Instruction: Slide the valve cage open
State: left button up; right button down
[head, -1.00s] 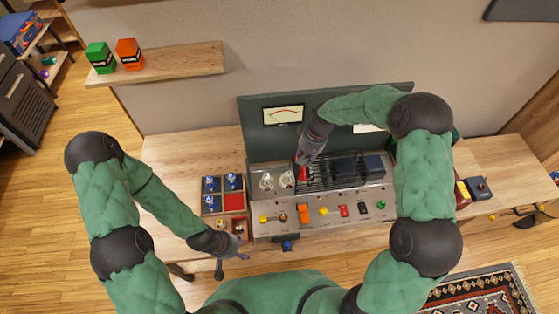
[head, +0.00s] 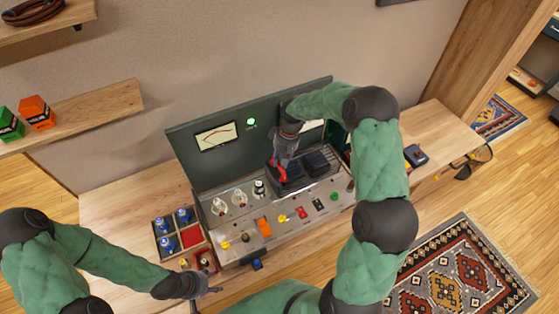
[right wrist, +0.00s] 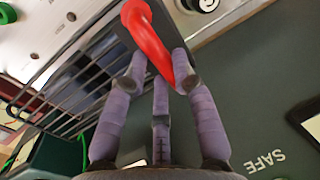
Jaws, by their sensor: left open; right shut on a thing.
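The valve cage (head: 318,178) is a dark wire grille on the grey amp deck, over the dark blocks at the right. Its red handle (head: 281,176) is at its left end. My right gripper (head: 279,160) is shut on the red handle. The right wrist view shows the handle (right wrist: 149,38) between its fingers (right wrist: 162,85), with the cage bars (right wrist: 72,88) beside it. Glass valves (head: 239,198) stand uncovered left of the cage. My left gripper (head: 208,291) is open and empty near the bench's front edge.
A compartment box (head: 163,254) with blue-topped valves stands left of the amp. The amp's front (head: 290,232) carries coloured switches and knobs. The green back panel (head: 185,150) holds a meter (head: 216,136) and a lit green lamp (head: 251,121). The bench's left part is clear.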

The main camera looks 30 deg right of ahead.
jog(key=c, duration=1)
grip_release()
jog(key=shift+r, duration=0.1)
notch_tip(320, 180, up, 12)
jog(key=d, duration=0.2)
jog(key=shift+d+f, duration=0.2)
jog(key=shift+f, duration=0.05)
